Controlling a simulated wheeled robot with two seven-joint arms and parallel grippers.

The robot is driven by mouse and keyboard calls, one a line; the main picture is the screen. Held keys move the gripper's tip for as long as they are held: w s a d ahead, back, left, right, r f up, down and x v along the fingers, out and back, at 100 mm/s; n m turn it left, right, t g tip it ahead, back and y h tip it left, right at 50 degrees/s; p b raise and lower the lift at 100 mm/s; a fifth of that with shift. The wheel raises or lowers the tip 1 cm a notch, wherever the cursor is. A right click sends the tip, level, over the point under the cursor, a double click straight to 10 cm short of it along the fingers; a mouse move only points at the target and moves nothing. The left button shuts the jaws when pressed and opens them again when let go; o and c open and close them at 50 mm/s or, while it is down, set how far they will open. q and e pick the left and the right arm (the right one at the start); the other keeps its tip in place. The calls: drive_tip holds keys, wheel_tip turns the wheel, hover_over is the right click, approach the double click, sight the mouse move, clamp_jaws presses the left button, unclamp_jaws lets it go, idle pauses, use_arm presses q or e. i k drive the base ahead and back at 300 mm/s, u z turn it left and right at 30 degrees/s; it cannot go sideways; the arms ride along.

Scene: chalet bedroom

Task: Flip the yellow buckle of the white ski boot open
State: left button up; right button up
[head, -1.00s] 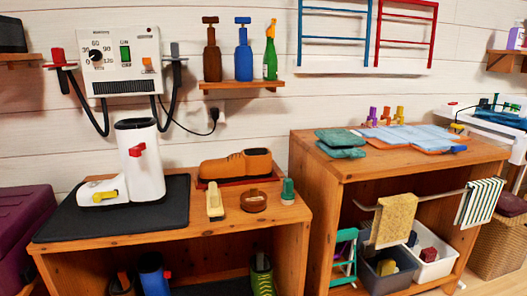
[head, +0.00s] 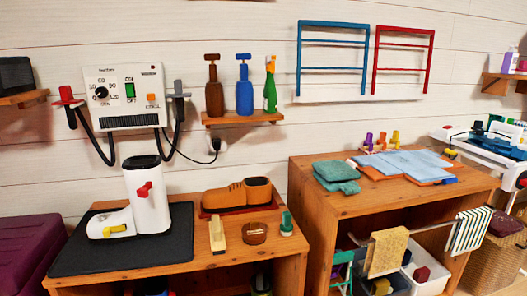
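The white ski boot (head: 150,210) stands upright on the black mat (head: 80,262) on the left wooden bench, its toe toward the left. The yellow buckle (head: 115,229) is on the toe part, low on the boot. It lies close along the boot; at this size I cannot tell clearly whether its lever is shut. A red buckle (head: 144,190) sticks out from the shaft above it. Neither of my grippers shows in the head view.
A brown shoe (head: 237,193), a brush (head: 217,235), a round brown tin (head: 254,233) and a green-topped item (head: 286,224) stand right of the mat. A dryer box (head: 124,96) with hoses hangs on the wall above the boot. The mat's front is clear.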

sight(106, 232)
drive_tip(key=u, duration=2.25)
drive_tip(key=i, duration=1.6)
drive_tip(key=z, duration=2.55)
